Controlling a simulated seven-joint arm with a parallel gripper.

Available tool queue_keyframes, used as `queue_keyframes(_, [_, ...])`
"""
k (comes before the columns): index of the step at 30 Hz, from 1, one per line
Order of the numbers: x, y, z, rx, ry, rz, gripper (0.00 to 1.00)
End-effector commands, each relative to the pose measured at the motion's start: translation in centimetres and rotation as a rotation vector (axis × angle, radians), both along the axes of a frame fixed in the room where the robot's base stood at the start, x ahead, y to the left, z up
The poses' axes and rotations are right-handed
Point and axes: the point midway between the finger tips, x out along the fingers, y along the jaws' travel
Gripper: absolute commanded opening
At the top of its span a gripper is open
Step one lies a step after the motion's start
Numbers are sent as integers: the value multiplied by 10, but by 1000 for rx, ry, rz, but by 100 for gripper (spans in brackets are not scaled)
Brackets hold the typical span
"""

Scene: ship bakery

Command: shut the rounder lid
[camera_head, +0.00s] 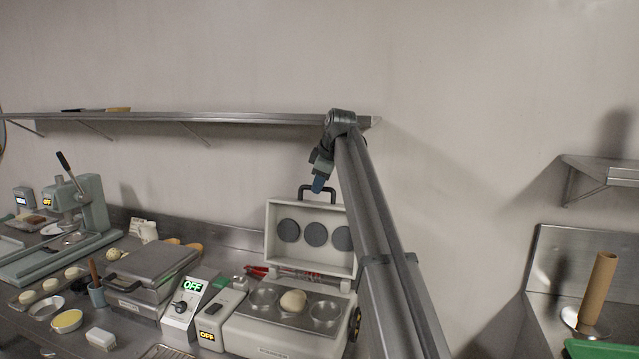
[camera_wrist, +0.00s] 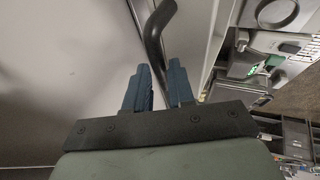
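The rounder's pale lid (camera_head: 283,247) stands raised in the head view, with three dark round discs on its inner face. Its black handle (camera_head: 303,193) sticks up from the top edge. The rounder base (camera_head: 262,334) below has three round wells, and a dough ball (camera_head: 292,301) sits in the middle one.
A wall shelf (camera_head: 230,119) runs behind my arm at wrist height. Left of the rounder stand a control box (camera_head: 184,312) reading OFF and a grey press (camera_head: 150,270). A sink area with a brown roll (camera_head: 598,290) is at the right. The wall above is clear.

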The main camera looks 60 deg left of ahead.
Motion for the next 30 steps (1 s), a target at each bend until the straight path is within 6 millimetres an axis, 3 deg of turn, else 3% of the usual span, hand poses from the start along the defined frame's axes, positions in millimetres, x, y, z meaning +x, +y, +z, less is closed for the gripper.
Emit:
queue_keyframes(7, [0, 0, 0, 0, 0, 0, 0])
queue_keyframes(23, [-2, -2, 0, 4, -4, 0, 0])
queue_keyframes(30, [-18, -20, 4, 56, -55, 3, 0])
